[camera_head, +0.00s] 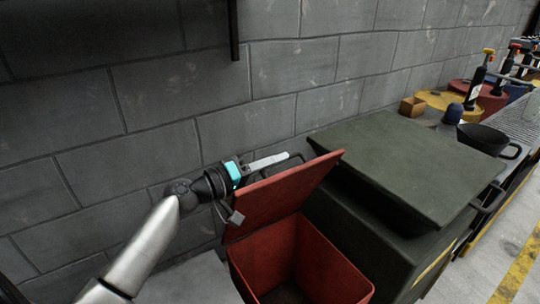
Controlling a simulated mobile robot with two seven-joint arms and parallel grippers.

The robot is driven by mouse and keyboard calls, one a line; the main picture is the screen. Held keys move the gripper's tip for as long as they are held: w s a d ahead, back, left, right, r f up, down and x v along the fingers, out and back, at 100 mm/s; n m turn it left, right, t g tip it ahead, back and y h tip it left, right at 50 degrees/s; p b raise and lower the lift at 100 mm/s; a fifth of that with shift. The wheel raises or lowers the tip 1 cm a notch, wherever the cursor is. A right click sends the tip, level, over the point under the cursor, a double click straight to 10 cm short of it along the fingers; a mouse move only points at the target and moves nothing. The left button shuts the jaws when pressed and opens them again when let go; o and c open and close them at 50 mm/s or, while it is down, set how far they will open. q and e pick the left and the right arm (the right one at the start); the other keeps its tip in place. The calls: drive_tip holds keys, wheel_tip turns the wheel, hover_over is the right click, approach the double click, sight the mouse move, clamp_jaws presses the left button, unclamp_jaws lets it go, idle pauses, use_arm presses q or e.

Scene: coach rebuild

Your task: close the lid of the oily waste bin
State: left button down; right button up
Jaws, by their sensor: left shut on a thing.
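The oily waste bin (325,268) is a red open-topped box at the bottom centre, with its dark inside showing. Its red lid (285,196) stands raised, tilted up at the side toward the wall. My left gripper (270,163) is at the lid's upper edge, on the wall side, and is shut on the lid. A thin dark bar shows by the fingertips; the exact grip point is partly hidden behind the lid edge. My right gripper is not in view.
A dark green chest (400,165) stands close to the right of the bin. A black pan (483,138), a small brown box (412,107) and a yellow round container (448,103) are beyond it. A grey block wall (150,95) is close behind my left arm.

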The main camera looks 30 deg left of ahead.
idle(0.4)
use_arm(q)
drive_tip(key=c, duration=0.9)
unclamp_jaws()
drive_tip(key=shift+s, duration=0.1)
drive_tip(key=v, duration=1.5)
drive_tip(key=shift+s+a+p, duration=0.1)
drive_tip(key=shift+p, duration=0.2)
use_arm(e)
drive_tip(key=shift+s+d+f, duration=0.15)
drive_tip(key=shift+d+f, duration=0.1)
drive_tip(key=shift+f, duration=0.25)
use_arm(q)
drive_tip(key=shift+f, duration=0.1)
